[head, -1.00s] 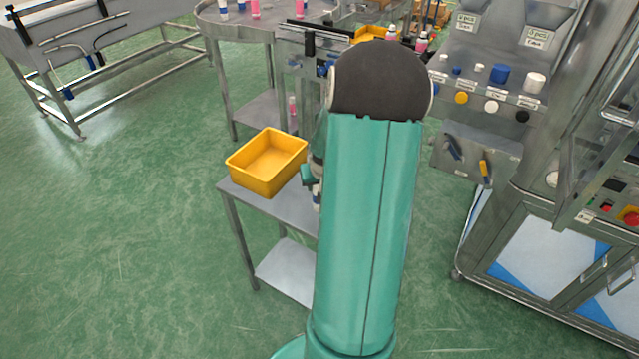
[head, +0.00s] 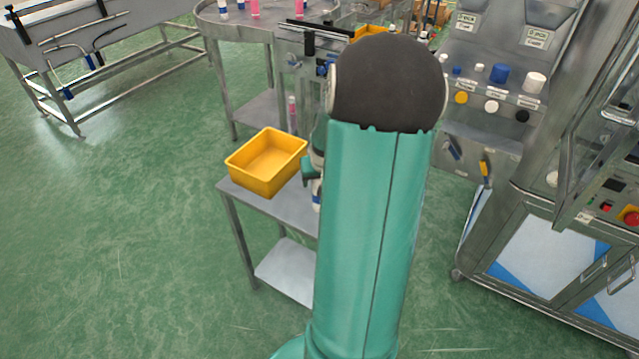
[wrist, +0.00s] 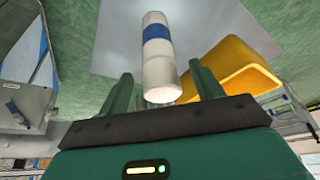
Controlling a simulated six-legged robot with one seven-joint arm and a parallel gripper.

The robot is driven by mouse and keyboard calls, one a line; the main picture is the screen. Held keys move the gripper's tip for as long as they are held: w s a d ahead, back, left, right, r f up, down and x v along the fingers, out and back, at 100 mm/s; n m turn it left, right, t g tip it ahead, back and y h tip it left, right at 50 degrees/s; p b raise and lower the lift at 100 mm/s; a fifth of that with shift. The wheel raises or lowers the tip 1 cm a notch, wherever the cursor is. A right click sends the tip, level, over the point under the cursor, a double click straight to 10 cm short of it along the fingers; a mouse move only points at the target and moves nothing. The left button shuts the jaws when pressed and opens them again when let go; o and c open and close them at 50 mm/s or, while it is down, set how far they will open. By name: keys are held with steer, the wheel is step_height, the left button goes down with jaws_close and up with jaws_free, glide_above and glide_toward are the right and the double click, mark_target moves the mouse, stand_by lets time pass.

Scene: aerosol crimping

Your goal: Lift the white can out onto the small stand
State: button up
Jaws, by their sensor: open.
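The white can (wrist: 160,72) with a blue band stands upright on the grey top of the small stand (wrist: 110,40) in the wrist view. My gripper (wrist: 161,84) is open, with one green finger on each side of the can's near end and a visible gap on both sides. In the head view my arm hides most of the gripper. A sliver of the can (head: 316,197) shows beside my arm on the small stand (head: 234,193).
A yellow bin (head: 248,178) sits on the stand's left part, close to the can; it also shows in the wrist view (wrist: 240,68). Behind are a round steel table (head: 235,28) with bottles and a machine panel (head: 480,140).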

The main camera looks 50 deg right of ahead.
steer(key=v, duration=0.9)
steer(key=shift+r, duration=0.25)
steer(key=shift+a, duration=0.1)
steer(key=w+a+r+n, duration=0.1)
steer(key=a+r, duration=0.2)
steer(key=a, duration=0.4)
steer(key=w+a+r+n+t, duration=0.1)
steer(key=w+a+r+n, duration=0.15)
steer(key=a, duration=0.45)
steer(key=w+a+r+n, duration=0.1)
steer(key=a+r, duration=0.2)
steer(key=a, duration=0.4)
steer(key=s+a+r+n+y, duration=0.1)
steer(key=s+a, duration=0.3)
steer(key=a, duration=0.4)
steer(key=s+a+r+n+t+y, duration=0.1)
steer(key=s+a+r+n+y, duration=0.1)
steer(key=a, duration=0.7)
steer(key=s+n, duration=0.1)
steer(key=s, duration=0.1)
steer(key=shift+s+r, duration=0.3)
steer(key=shift+r, duration=0.1)
